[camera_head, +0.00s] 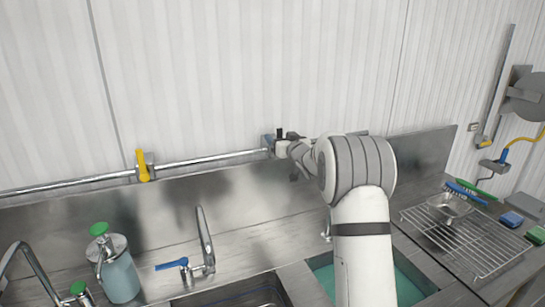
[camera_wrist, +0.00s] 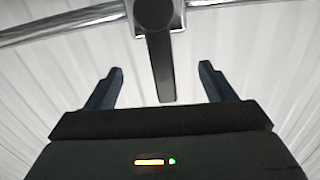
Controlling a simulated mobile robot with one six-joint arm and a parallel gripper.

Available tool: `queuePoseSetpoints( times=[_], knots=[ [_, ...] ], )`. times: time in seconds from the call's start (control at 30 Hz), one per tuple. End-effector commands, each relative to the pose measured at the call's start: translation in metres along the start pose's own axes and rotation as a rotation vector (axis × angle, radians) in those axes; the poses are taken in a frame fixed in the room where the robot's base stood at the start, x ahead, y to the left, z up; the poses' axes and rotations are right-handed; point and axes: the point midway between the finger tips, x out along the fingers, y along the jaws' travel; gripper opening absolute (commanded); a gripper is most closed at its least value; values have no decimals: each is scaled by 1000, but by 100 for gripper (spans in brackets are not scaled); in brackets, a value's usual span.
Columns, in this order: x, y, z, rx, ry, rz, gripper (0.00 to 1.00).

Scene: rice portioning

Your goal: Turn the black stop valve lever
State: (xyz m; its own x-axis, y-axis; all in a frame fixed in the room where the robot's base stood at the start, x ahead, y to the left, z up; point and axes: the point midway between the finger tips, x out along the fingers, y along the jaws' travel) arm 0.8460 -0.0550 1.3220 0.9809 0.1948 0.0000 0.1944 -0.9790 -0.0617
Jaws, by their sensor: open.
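The black stop valve lever (camera_wrist: 161,68) shows in the wrist view, pointing from the pipe down between my fingers. Its pivot sits on a chrome pipe (camera_wrist: 62,22) along the wall. My gripper (camera_wrist: 160,88) is open, with one dark finger on each side of the lever's lower end and a visible gap to both. In the head view, my gripper (camera_head: 283,142) is at the pipe's right end, against the wall. There the lever is mostly hidden by my arm, and I cannot make out its angle.
A yellow valve lever (camera_head: 142,165) sits on the same pipe to the left. Below are a steel sink, a tap with a blue lever (camera_head: 172,264) and a green-topped dispenser (camera_head: 119,268). A wire rack (camera_head: 478,240) with a metal bowl (camera_head: 449,207) stands at right.

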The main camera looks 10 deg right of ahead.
Motion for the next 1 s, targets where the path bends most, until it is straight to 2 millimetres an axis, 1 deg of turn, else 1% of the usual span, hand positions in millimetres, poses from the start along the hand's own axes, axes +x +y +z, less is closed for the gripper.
queuePoseSetpoints(
  times=[0.03, 0.17, 0.37, 0.47, 1.0],
  knots=[
    [0, 0, 0, 0, 0, 0, 81],
    [0, 0, 0, 0, 0, 0, 91],
    [0, 0, 0, 0, 0, 0, 91],
    [-4, 0, 1, 0, 0, 0, 91],
    [-58, 1, 2, -1, 1, 1, 91]
  ],
)
